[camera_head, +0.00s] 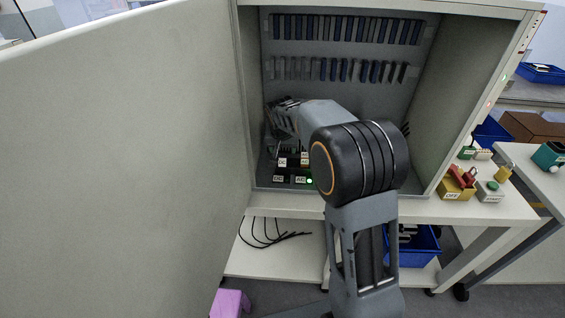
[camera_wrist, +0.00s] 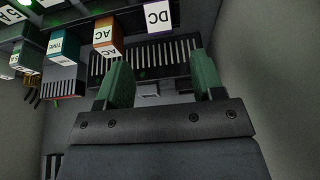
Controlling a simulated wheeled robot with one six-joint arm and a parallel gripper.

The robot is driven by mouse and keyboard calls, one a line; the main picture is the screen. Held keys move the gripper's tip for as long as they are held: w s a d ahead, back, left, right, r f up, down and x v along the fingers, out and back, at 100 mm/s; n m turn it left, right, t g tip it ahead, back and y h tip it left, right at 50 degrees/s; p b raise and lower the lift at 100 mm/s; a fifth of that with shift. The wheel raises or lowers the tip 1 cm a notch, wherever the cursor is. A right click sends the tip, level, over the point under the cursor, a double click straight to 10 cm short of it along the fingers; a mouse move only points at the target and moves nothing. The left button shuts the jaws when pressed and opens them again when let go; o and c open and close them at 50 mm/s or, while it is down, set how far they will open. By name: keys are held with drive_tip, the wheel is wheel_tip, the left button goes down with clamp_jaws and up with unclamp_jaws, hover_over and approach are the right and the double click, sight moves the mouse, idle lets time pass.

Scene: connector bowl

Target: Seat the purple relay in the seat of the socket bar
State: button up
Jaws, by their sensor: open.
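My gripper (camera_wrist: 163,84) is open, with green fingertips wide apart and nothing between them. In the head view it is inside the cabinet at the left, partly hidden by my arm. A dark bar (camera_head: 292,170) with labelled blocks, apparently the socket bar, lies low in the cabinet. An empty seat cannot be made out.
The cabinet's back wall carries two rows of slim modules (camera_head: 345,29). A large open door panel (camera_head: 120,160) closes off the left. Switches and a yellow box (camera_head: 456,187) stand on the right ledge. Black cables (camera_head: 268,236) hang below; a purple object (camera_head: 230,303) is on the floor.

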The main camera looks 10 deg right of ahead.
sight(283, 161)
drive_tip(key=shift+p+x, duration=0.3)
drive_tip(key=shift+x, duration=3.1)
drive_tip(key=shift+c, duration=0.2)
drive_tip(key=c, duration=1)
drive_tip(key=shift+c, duration=0.2)
drive_tip(key=shift+r, duration=0.15)
